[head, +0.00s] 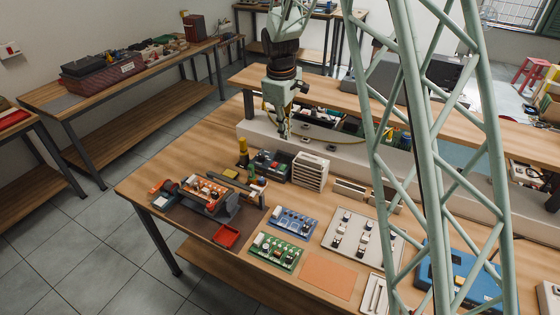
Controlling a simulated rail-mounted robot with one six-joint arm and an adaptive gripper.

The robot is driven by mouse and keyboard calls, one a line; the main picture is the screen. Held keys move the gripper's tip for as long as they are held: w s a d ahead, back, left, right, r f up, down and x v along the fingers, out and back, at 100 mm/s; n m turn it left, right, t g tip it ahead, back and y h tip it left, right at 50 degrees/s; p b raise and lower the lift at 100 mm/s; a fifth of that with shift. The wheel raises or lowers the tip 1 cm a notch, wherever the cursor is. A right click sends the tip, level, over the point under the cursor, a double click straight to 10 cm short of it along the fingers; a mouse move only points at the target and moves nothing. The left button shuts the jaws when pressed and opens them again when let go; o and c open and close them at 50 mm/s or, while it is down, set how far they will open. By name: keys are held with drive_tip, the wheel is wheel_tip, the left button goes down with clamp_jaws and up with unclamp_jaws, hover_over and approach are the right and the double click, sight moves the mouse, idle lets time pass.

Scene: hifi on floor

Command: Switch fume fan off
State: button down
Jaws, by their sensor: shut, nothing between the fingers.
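A white box with slatted sides (310,171), which looks like the fume fan, stands on the wooden workbench (150,180). Its switch is too small to make out, and I cannot tell whether it is on or off. My gripper (283,134) hangs from the arm, pointing down, above and behind the slatted box and a little to its left. The gripper is shut and empty, apart from the box in the picture.
A dark box with coloured parts (270,164) and a yellow-topped post (243,150) stand left of the slatted box. Circuit boards (276,251), a pale switch panel (361,240) and a blue case (462,278) lie in front. A bare orange mat (329,276) lies between them.

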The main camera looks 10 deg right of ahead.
sight(285, 166)
drive_tip(key=shift+w+a+f, duration=0.3)
drive_tip(key=shift+w+f, duration=0.2)
drive_tip(key=shift+f, duration=0.3)
drive_tip(key=shift+f, duration=0.15)
drive_tip(key=shift+w+d+f, duration=0.2)
drive_tip(key=shift+f, duration=2.1)
drive_tip(key=shift+w+d+f, duration=0.15)
drive_tip(key=shift+w+f, duration=0.1)
drive_tip(key=shift+f, duration=2)
drive_tip(key=shift+w+d+f, duration=0.2)
drive_tip(key=shift+f, duration=2.1)
drive_tip(key=shift+b, duration=0.3)
